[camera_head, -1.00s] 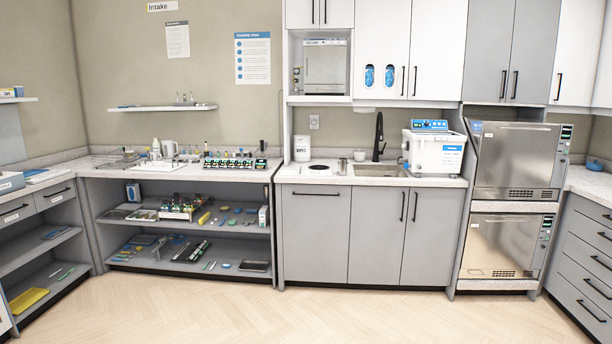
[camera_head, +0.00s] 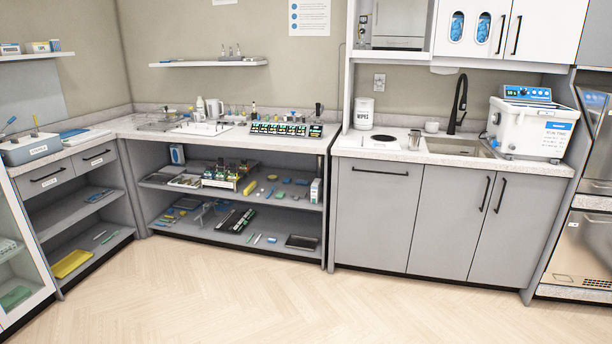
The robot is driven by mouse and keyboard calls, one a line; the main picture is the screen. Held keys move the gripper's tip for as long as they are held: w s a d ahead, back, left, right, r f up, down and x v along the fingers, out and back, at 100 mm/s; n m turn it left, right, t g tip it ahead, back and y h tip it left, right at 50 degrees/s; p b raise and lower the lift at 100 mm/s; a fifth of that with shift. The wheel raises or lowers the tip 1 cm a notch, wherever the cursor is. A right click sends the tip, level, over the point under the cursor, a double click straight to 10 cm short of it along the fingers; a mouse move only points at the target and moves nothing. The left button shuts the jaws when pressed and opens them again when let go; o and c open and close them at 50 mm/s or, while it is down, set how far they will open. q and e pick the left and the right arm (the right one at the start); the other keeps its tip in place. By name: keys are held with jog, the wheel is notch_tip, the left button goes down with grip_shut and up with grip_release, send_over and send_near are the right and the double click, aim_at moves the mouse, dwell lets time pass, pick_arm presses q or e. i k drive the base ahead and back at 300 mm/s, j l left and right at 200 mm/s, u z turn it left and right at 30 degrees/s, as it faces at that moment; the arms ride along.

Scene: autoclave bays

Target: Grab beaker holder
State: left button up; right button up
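I cannot pick out a beaker holder for certain at this distance. A rack with small bottles or tubes (camera_head: 222,180) stands on the upper open shelf below the left counter. A dark rack with a row of lit green and white pieces (camera_head: 286,129) sits on the counter above it. A small metal cup (camera_head: 414,140) stands on the right counter, left of the sink. Neither of my grippers shows in the head view.
The floor (camera_head: 290,300) in front of the cabinets is clear. A white tank with a blue control panel (camera_head: 530,125) stands right of the sink (camera_head: 458,148). Open shelves (camera_head: 300,203) hold many small items. A glass-fronted cabinet (camera_head: 22,270) is at the left edge.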

aim_at(342, 143)
jog(key=i, duration=2.45)
